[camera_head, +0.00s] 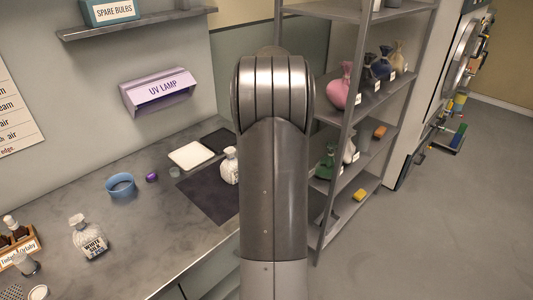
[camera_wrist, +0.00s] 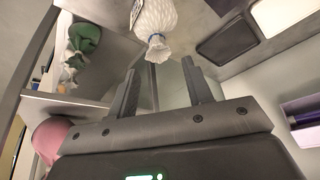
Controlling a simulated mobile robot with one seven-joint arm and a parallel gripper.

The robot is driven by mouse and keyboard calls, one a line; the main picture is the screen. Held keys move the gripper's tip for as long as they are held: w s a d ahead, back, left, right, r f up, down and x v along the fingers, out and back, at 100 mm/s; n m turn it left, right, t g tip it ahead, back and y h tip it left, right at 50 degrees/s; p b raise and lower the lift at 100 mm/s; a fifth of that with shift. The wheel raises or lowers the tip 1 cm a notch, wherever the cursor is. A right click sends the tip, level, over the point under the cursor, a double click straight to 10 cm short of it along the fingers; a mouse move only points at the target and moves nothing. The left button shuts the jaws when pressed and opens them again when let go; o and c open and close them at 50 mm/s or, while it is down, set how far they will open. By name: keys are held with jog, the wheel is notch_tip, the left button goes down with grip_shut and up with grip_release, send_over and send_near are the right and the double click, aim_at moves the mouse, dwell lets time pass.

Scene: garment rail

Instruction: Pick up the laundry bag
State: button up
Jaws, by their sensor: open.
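A small white bag (camera_head: 229,166) with a tied neck stands on a dark mat (camera_head: 205,195) on the counter, its right side partly hidden by my arm. In the wrist view this white bag (camera_wrist: 155,18) is at the top, its gathered neck pointing toward my gripper (camera_wrist: 161,75). My gripper is open and empty, and the neck is just beyond the fingertips, roughly between them. Which bag the task means is not clear. My gripper is hidden behind my arm in the head view.
A white tray (camera_head: 191,155), a black tray (camera_head: 217,139), a blue ring (camera_head: 120,185) and a purple item (camera_head: 151,177) lie nearby. A UV lamp (camera_head: 158,92) hangs above the counter. The rack at right holds pink (camera_head: 342,88), green (camera_head: 326,162) and other bags.

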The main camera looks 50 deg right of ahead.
jog(key=x, duration=0.9)
jog(key=shift+s+d+f, duration=0.1)
jog(key=shift+d+f, duration=0.1)
jog(key=shift+f, duration=0.1)
jog(key=shift+c, duration=0.4)
grip_shut()
